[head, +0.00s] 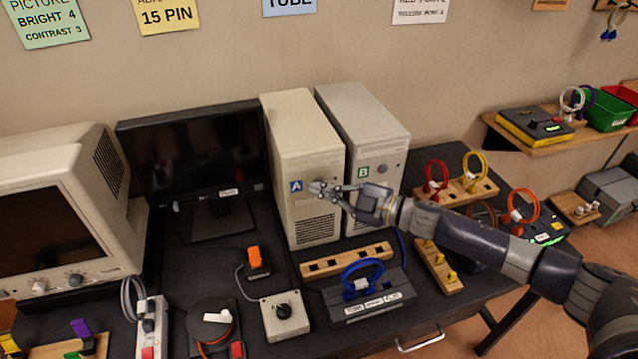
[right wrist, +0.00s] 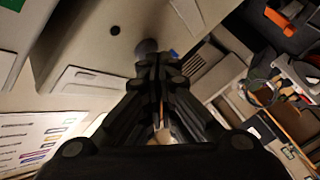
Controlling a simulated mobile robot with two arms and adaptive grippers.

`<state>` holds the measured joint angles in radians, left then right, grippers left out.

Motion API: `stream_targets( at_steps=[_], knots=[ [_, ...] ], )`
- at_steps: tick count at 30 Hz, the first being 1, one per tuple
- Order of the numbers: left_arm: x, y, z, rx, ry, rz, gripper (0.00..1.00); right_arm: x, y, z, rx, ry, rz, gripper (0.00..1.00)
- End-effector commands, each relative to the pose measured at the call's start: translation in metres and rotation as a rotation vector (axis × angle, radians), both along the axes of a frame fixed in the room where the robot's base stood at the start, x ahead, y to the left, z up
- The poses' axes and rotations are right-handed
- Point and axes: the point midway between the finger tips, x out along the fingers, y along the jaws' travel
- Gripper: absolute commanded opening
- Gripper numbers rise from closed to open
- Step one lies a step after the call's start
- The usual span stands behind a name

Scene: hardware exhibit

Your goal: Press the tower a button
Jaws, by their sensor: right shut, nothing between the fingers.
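Tower A (head: 292,132) is a beige computer tower with a blue "A" label (head: 296,186) on its front. My right gripper (head: 314,187) is shut and empty, its fingertips at the front of tower A, just right of the label. The fingers cover the button's place in the head view. In the right wrist view a round grey button (right wrist: 147,46) shows just beyond the shut fingertips (right wrist: 147,66), partly hidden by them. I cannot tell whether they touch it. My left gripper is not in view.
Tower B (head: 352,108), with a green "B" label, stands close at the right. A black monitor (head: 193,148) is at the left. A wooden block (head: 347,260), a blue cable coil (head: 363,278) and a grey knob box (head: 285,315) lie in front. Cable coils on wood (head: 485,190) stand near my right arm.

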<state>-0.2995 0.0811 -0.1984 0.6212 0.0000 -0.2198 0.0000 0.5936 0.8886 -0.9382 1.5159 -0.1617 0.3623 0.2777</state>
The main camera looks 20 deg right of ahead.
Motion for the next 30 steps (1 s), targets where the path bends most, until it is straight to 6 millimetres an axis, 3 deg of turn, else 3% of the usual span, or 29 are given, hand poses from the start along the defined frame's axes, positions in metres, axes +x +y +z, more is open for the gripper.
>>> stream_targets(
  at_steps=[22, 30],
  knots=[
    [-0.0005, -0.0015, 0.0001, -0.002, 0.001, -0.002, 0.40, 0.0035, 0.0001, 0.0001, 0.000, 0.000, 0.000, 0.00],
    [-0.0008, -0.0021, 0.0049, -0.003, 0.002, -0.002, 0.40, -0.0058, 0.0000, 0.0004, 0.000, 0.001, 0.001, 0.00]
  ],
)
